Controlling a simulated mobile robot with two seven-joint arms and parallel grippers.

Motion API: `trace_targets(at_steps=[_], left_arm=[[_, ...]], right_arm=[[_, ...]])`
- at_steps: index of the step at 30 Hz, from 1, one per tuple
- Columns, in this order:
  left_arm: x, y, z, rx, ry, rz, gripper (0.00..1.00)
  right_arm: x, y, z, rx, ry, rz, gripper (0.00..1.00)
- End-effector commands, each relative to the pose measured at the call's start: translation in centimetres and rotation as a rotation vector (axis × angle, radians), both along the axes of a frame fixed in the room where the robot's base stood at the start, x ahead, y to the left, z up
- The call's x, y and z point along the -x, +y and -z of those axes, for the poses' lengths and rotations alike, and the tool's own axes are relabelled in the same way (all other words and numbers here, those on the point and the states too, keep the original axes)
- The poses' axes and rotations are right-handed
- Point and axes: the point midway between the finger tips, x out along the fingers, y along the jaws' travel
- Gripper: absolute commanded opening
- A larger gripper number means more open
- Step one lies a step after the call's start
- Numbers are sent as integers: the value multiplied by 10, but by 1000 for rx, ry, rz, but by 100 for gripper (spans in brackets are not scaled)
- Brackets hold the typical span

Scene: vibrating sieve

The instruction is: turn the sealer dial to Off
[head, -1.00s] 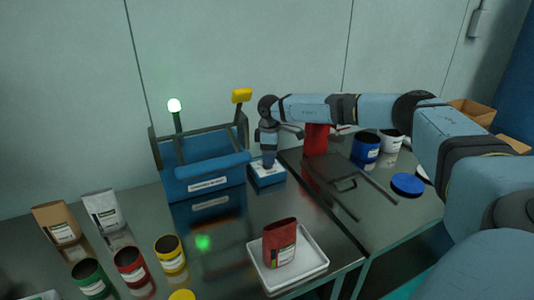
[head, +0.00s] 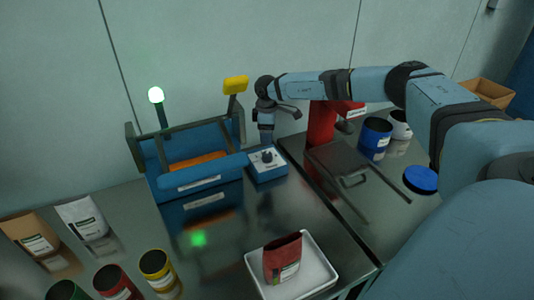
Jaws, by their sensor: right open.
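A small blue control box (head: 268,172) with a white top stands at the right end of the blue machine. A dark dial (head: 268,157) sits on its top; its exact setting is too small to read. My right gripper (head: 266,143) points down just behind and above the dial, with the dial uncovered. Its jaws are open and hold nothing that I can see. My left gripper is not in view.
The blue framed machine (head: 205,180) has a lit green lamp (head: 156,95) and a yellow paddle (head: 236,84). A red press (head: 320,125) stands to the right. A white tray (head: 318,285) with a red pouch (head: 283,260) is in front. Bare metal table lies between.

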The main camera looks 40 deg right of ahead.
Motion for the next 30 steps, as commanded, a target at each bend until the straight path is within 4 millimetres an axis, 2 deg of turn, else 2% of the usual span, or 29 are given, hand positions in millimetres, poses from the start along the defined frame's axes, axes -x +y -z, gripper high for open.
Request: trace_targets(at_steps=[1, 6, 13, 18, 27, 30], left_arm=[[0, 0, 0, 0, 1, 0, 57], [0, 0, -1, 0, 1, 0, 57], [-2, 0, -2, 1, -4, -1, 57], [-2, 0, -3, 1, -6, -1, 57], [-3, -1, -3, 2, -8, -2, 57], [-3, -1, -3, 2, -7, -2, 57]], right_arm=[[1, 0, 13, 1, 4, 1, 69], [1, 0, 50, 1, 4, 1, 69], [0, 0, 86, 0, 1, 2, 69], [0, 0, 97, -1, -1, 1, 69], [0, 0, 99, -1, -1, 1, 69], [0, 0, 99, -1, -1, 1, 46]])
